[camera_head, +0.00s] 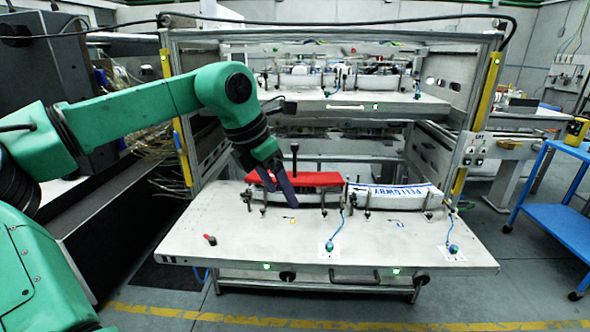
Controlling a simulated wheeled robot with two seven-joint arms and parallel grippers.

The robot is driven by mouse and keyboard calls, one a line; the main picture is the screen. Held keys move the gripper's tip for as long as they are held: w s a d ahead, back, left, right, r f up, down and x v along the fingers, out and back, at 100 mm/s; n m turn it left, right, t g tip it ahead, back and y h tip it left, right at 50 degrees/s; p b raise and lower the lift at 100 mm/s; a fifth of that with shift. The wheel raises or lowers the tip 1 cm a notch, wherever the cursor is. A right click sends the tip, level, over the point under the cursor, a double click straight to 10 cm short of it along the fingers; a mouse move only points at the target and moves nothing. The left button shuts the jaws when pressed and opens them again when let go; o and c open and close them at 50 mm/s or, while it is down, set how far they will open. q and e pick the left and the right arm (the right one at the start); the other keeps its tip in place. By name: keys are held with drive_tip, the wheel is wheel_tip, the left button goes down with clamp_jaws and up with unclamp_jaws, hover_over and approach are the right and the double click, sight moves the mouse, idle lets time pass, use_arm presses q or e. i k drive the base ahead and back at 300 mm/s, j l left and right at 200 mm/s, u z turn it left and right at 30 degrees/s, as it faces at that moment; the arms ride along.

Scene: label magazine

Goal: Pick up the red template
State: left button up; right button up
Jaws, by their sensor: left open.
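The red template (318,180) lies flat along the top of the left holder on the white work table, with a dark upright knob at its back edge. My left gripper (278,190) is over the left end of the template, fingers pointing down and to the right. The fingers are dark and cover part of the template's left end. The jaws are open, and I cannot tell whether they touch the template. My right gripper is not in view.
A white stack with blue lettering (398,196) sits in the holder right of the template. The white table (260,243) is mostly clear in front. Metal frame posts with yellow strips (486,95) stand on both sides. A blue cart (553,214) is at the right.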

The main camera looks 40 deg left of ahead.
sight(296, 178)
drive_tip(key=i+j, duration=0.35)
drive_tip(key=j, duration=0.15)
drive_tip(key=i+j, duration=0.75)
drive_tip(key=j, duration=0.2)
